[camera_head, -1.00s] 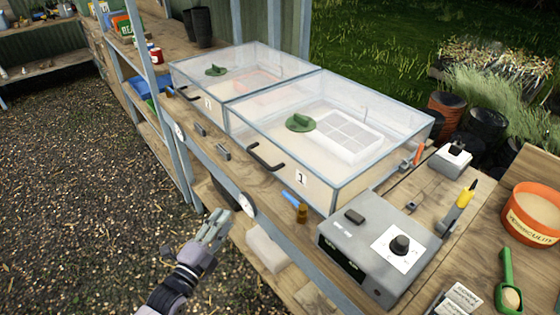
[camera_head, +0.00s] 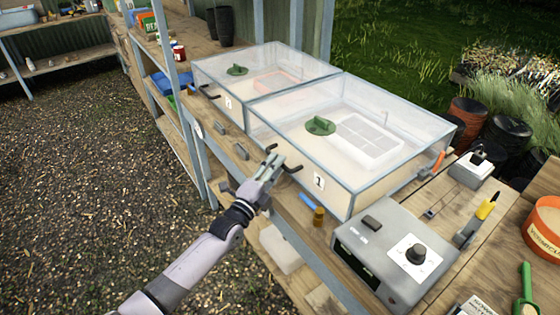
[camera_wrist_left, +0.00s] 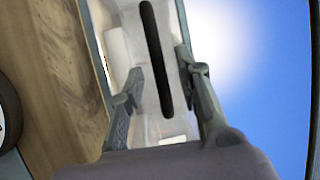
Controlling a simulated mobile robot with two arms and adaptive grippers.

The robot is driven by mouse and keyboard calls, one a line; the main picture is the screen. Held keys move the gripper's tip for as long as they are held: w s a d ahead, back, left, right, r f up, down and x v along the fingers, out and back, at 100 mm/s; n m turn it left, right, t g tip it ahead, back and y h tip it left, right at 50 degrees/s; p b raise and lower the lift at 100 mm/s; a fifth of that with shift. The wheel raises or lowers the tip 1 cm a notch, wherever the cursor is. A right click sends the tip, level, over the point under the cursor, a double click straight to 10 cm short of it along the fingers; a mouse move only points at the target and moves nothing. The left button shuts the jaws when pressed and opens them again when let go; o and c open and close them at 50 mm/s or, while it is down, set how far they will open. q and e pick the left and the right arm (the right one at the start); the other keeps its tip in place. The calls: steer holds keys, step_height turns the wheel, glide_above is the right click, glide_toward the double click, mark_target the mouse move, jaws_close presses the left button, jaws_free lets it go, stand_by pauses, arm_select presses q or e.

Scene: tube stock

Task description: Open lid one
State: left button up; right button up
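The propagator box labelled 1 (camera_head: 319,181) stands on the wooden bench with its clear lid (camera_head: 390,100) down. A green round vent (camera_head: 320,126) sits on the lid. Its black handle (camera_head: 292,169) is on the front side, partly hidden by my gripper in the head view. My left gripper (camera_head: 273,163) is at the handle. In the left wrist view the black handle bar (camera_wrist_left: 157,60) runs between the two spread fingers (camera_wrist_left: 157,88), with gaps on both sides. My right gripper is not in view.
A second lidded box (camera_head: 265,75) labelled 2 stands to the left. A grey control unit (camera_head: 395,250) is close on the right. A blue item (camera_head: 308,201) and a small brown bottle (camera_head: 319,216) stand before box 1. A blue-grey post (camera_head: 160,60) rises at left.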

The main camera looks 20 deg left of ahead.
arm_select(q)
steer(key=shift+x, duration=1.2)
steer(key=shift+c, duration=0.4)
jaws_close()
